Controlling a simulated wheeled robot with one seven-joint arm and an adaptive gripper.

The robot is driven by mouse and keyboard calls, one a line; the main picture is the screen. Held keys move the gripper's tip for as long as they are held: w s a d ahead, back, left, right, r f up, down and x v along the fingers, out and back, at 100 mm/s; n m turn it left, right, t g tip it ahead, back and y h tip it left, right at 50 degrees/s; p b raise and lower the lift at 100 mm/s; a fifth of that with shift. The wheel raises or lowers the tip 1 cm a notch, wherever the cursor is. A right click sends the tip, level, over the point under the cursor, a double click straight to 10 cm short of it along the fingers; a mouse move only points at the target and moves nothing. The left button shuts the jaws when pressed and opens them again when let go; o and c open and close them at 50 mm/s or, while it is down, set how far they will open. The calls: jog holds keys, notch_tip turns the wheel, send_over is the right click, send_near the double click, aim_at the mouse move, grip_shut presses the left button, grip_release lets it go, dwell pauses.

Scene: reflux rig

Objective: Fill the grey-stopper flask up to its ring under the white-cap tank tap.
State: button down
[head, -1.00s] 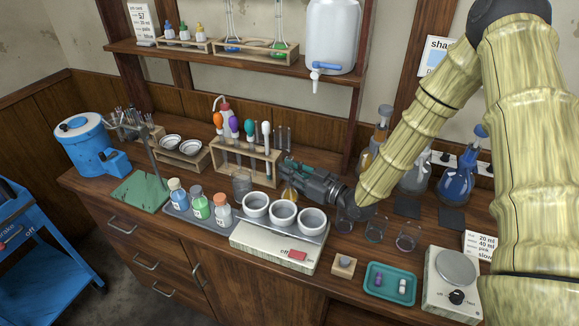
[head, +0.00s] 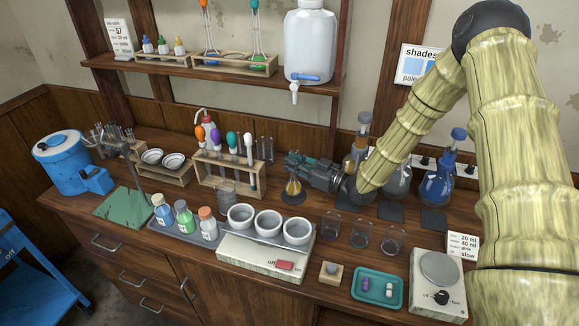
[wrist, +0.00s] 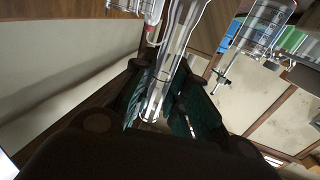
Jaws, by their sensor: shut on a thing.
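My gripper (head: 290,162) is shut on the neck of a small round-bottomed flask (head: 293,189) with amber liquid low in it. The flask looks upright, behind the right white bowl. In the wrist view its long clear neck (wrist: 178,60) runs between the finger pads (wrist: 165,108). I cannot make out a stopper or the ring on it. The white tank (head: 310,48) with a white top stands on the shelf. Its tap (head: 294,92) has a blue lever and a white spout, well above the flask in the picture.
A test-tube rack (head: 225,178) with coloured droppers stands left of the gripper. The three-bowl heater (head: 258,256) is in front. The shelf rack (head: 237,62) holds two long-necked flasks. Empty beakers (head: 361,236) stand front right.

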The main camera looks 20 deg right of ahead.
jog(key=shift+s+f+b, duration=0.1)
jog(key=shift+f+b, duration=0.25)
jog(key=shift+f, duration=0.2)
jog(key=c, duration=1.3)
grip_release()
jog(key=v, duration=1.2)
